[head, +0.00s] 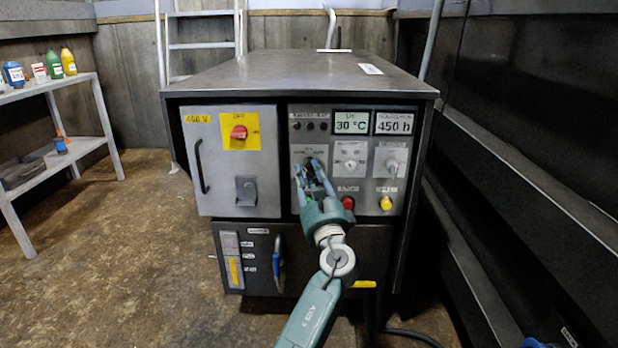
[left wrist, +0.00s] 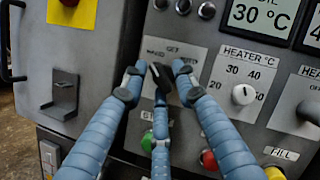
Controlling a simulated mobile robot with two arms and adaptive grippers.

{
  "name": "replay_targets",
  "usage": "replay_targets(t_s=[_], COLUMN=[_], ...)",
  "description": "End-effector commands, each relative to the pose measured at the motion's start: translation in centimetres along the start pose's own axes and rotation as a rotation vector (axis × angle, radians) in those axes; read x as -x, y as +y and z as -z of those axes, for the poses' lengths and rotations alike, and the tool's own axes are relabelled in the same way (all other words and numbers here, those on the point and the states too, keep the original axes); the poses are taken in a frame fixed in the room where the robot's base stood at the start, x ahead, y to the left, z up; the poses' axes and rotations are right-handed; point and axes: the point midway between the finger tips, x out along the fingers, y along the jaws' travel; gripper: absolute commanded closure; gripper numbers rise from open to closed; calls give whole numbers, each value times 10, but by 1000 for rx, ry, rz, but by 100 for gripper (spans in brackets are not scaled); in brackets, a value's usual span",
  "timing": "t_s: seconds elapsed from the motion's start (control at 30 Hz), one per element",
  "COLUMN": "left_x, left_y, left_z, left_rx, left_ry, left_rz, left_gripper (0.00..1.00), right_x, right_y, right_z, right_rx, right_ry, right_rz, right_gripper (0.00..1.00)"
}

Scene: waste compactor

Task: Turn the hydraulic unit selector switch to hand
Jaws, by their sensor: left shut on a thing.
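The hydraulic unit panel (head: 341,112) is on the front of the dark metal cabinet, right of the grey door. The selector switch's light plate (left wrist: 177,50) shows in the left wrist view, left of the heater dial; its lettering is too small and covered to read. My left gripper (head: 311,166) has its blue fingers at this plate. In the left wrist view its dark fingertips (left wrist: 160,78) are closed around the small black selector switch. My right gripper is not in view.
The white heater knob (left wrist: 243,94) is close on the right. A green button (left wrist: 147,141) and red button (left wrist: 209,159) are below; a yellow button (head: 386,203) is further right. The red switch (head: 239,132) is on the left door. A shelf (head: 60,84) stands far left.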

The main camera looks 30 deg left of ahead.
Motion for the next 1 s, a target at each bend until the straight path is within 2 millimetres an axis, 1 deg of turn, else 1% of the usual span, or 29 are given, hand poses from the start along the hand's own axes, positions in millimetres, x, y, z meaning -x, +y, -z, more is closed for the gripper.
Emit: replay_targets(t_s=[0.03, 0.3, 0.7, 0.73, 0.77, 1.0], left_x=[0, 0, 1, 1, 1, 0], left_y=[4, 5, 6, 6, 6, 3], left_z=[1, 1, 1, 1, 1, 1], left_rx=[14, 59, 62, 61, 61, 62], left_ry=[0, -1, -1, -1, -1, -1], left_rz=[-16, -37, -39, -39, -39, -34], left_gripper=[98, 98, 98, 66, 64, 64], right_x=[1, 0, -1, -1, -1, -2], right_y=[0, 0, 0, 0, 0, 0], right_z=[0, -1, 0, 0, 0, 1], right_rx=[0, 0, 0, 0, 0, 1], right_ry=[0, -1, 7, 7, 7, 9], right_rz=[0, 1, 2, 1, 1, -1], right_gripper=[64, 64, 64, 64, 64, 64])
